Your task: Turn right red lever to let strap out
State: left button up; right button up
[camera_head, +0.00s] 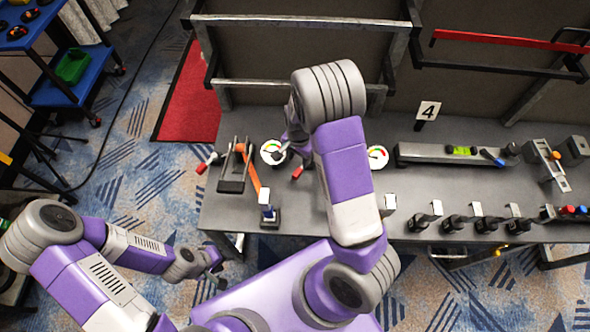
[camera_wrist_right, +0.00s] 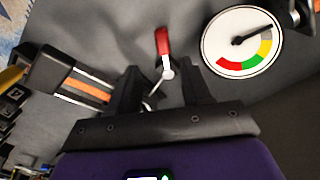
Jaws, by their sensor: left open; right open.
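The right red lever (camera_head: 298,172) shows in the head view just below my right gripper (camera_head: 288,152). In the right wrist view the red lever (camera_wrist_right: 162,42) points up from a silver pivot. The pivot lies between the two open fingers of my right gripper (camera_wrist_right: 165,85), which hold nothing. Whether the fingers touch the lever cannot be told. Another red lever (camera_head: 202,166) is at the table's left end. The orange strap (camera_head: 252,172) runs from a dark frame (camera_head: 232,185); it also shows in the wrist view (camera_wrist_right: 92,89). My left gripper (camera_head: 214,276) is open, low at the left, away from the table.
A round gauge (camera_wrist_right: 242,41) is beside the lever, its needle toward the right. A second gauge (camera_head: 377,157) is further right on the grey table (camera_head: 400,205). Several clamps line the right front.

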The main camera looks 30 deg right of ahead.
aim_at(297, 172)
jog(key=shift+w+f+b, duration=0.15)
jog(key=shift+f+b, duration=0.1)
jog(key=shift+f, duration=0.3)
jog(key=shift+w+f+b, duration=0.15)
jog(key=shift+f+b, duration=0.1)
jog(key=shift+f, duration=0.3)
jog(key=shift+s+f, duration=0.1)
jog(key=shift+f, duration=0.15)
notch_tip(297, 172, down, 7)
jog(key=shift+r+b, duration=0.15)
jog(key=shift+b, duration=0.5)
pick_arm(q)
jog(key=f, duration=0.3)
jog(key=shift+w+f, duration=0.15)
jog(key=shift+w, duration=0.1)
pick_arm(e)
jog(key=shift+c, duration=0.2)
grip_shut()
